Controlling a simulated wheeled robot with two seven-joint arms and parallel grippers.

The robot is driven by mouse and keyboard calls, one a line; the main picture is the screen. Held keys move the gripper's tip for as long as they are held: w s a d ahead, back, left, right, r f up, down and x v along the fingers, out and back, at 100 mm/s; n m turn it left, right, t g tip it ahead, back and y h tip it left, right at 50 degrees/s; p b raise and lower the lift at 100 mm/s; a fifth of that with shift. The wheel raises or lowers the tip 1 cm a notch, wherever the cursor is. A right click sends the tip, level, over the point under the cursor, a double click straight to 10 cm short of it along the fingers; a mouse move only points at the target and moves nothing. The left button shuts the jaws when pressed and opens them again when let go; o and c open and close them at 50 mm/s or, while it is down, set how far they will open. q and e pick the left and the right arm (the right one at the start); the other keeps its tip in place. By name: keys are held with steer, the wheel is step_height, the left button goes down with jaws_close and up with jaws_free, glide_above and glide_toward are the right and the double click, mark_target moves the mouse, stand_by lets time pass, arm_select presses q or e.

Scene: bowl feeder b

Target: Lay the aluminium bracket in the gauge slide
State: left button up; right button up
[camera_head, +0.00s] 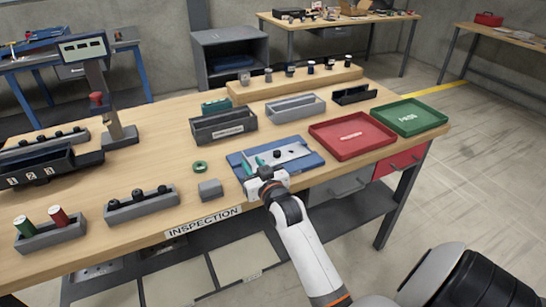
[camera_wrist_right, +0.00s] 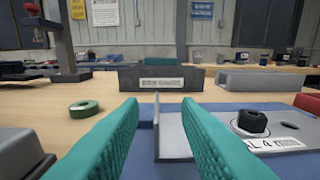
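The gauge slide looks to be the silver plate (camera_head: 293,152) with a black knob (camera_head: 277,153) on a blue base (camera_head: 311,160) near the table's front edge. In the wrist view its knob (camera_wrist_right: 252,122) and a label ending in "4 mm" show at right. A thin silver upright plate (camera_wrist_right: 172,135) stands between my fingers; I cannot tell whether it is the aluminium bracket or part of the gauge. My right gripper (camera_head: 261,165) is over the left part of the blue base. Its teal fingers (camera_wrist_right: 162,110) are apart, with a gap beside the upright plate. My left gripper is out of view.
A green ring (camera_head: 200,167) and a grey block (camera_head: 210,189) lie left of the gauge. A red tray (camera_head: 350,152) and a green tray (camera_head: 437,122) stand at right. A dark labelled bin (camera_head: 222,134) and a light grey bin (camera_head: 295,117) stand behind.

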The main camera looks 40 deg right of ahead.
mark_target(246, 158)
steer(key=x, duration=0.4)
steer(key=shift+w+f, duration=0.15)
steer(key=shift+w, duration=0.25)
steer(key=shift+a, duration=0.1)
jaws_close()
